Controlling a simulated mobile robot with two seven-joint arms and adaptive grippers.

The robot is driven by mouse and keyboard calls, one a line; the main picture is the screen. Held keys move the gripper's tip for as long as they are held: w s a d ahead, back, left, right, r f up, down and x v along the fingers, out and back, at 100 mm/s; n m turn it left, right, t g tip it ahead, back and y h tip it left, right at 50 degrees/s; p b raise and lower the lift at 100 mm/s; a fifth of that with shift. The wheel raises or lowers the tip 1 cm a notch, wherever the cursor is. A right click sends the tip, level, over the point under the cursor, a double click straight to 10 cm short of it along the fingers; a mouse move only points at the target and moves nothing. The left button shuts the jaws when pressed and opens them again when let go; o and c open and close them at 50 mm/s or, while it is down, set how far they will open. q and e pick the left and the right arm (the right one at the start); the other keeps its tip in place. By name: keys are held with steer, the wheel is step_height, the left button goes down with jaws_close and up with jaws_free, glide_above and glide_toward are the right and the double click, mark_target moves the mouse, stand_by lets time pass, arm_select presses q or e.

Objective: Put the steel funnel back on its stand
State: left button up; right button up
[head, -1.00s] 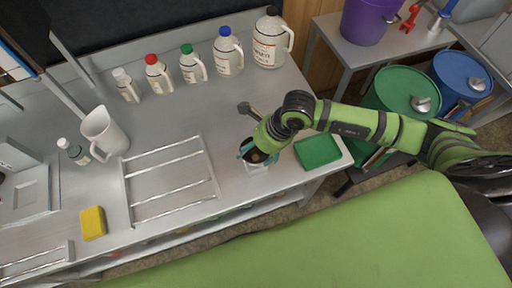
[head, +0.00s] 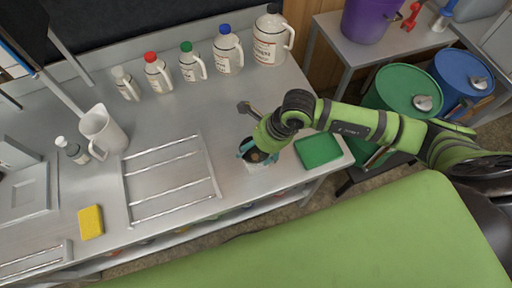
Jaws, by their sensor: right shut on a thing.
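My right gripper (head: 258,155) is over the steel bench, with its teal fingertips pointing down. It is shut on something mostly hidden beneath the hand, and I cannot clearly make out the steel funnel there. A pale, whitish piece (head: 257,168) shows just below the fingertips; I cannot tell whether it is part of the funnel, its stand or something else. A dark grey post-like piece (head: 246,108) shows just behind the wrist, and I cannot tell what it belongs to. My left gripper is not in view.
A green mat (head: 318,150) lies right of the gripper. A wire rack (head: 168,180) is to the left, with a white pitcher (head: 104,133) and yellow sponge (head: 91,221) beyond. Several jugs line the back, including the large one (head: 269,38). Bench between rack and jugs is clear.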

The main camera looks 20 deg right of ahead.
steer(key=shift+f+b, duration=0.4)
steer(key=shift+b, duration=0.05)
stand_by(0.5)
steer(key=o, duration=1.3)
steer(key=shift+c, duration=0.2)
step_height(320, 180, up, 7)
steer(key=p, duration=0.4)
steer(key=shift+p, duration=0.35)
stand_by(0.5)
